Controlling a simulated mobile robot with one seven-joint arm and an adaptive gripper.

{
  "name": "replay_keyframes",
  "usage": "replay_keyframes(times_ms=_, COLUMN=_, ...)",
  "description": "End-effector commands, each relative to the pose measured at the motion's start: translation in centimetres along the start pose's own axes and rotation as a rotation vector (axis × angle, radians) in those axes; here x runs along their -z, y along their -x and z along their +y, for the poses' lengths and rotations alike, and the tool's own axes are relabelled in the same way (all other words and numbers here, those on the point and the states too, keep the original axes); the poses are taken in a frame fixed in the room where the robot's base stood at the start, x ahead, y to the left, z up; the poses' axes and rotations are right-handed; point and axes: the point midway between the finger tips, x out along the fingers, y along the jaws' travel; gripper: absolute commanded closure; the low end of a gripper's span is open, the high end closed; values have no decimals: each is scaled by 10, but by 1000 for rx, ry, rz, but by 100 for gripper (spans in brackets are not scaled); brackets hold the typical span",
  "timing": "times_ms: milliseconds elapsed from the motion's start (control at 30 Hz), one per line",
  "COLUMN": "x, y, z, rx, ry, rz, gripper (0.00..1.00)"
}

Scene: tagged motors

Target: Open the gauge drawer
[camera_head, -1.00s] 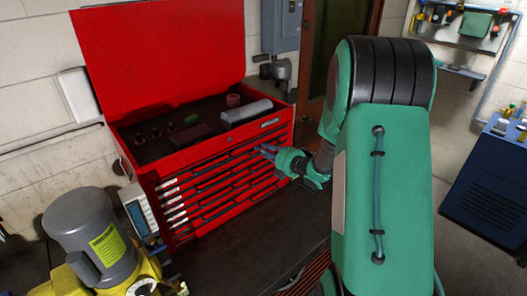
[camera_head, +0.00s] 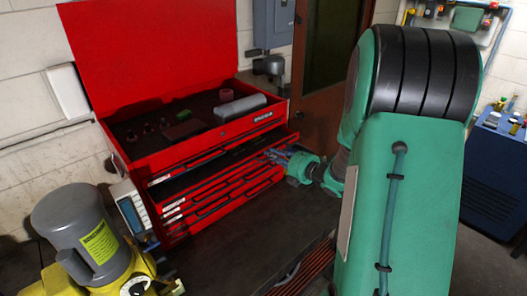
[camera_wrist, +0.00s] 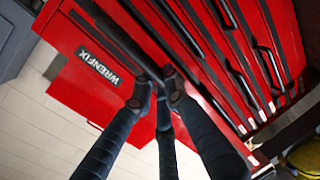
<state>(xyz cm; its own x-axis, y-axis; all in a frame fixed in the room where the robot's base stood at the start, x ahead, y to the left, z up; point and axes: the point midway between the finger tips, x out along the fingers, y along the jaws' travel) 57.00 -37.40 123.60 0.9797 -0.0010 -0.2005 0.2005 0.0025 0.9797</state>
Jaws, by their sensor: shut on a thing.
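The red tool chest (camera_head: 215,147) stands on the dark bench with its lid up. One of its upper drawers (camera_head: 220,173) is pulled part of the way out, and a dark gap shows behind its front. My gripper (camera_head: 270,156) is at the right part of that drawer's front. In the wrist view my gripper's dark fingers (camera_wrist: 157,88) are shut on the end of a long dark drawer handle (camera_wrist: 120,45). I cannot read which drawer is the gauge drawer. The drawer's contents are not clear.
A grey and yellow motor (camera_head: 85,235) stands at the lower left, beside a small device with a screen (camera_head: 130,208). Parts, including a grey cylinder (camera_head: 240,107), lie in the chest's top. The dark bench (camera_head: 255,235) is clear before the chest.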

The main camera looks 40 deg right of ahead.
Motion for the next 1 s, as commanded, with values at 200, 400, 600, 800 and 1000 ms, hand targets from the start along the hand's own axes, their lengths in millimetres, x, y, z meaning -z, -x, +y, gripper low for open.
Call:
replay_keyframes(times_ms=200, x=-1, y=51, z=-15, rx=5, ry=-4, rz=-4, gripper=100)
replay_keyframes(times_ms=400, x=0, y=91, z=-23, rx=6, ry=-5, rz=-3, gripper=100)
replay_keyframes(times_ms=600, x=0, y=130, z=-31, rx=6, ry=-7, rz=-3, gripper=100)
replay_keyframes(times_ms=800, x=1, y=167, z=-39, rx=6, ry=-7, rz=-2, gripper=100)
replay_keyframes(times_ms=1000, x=1, y=201, z=-46, rx=6, ry=-7, rz=-2, gripper=100)
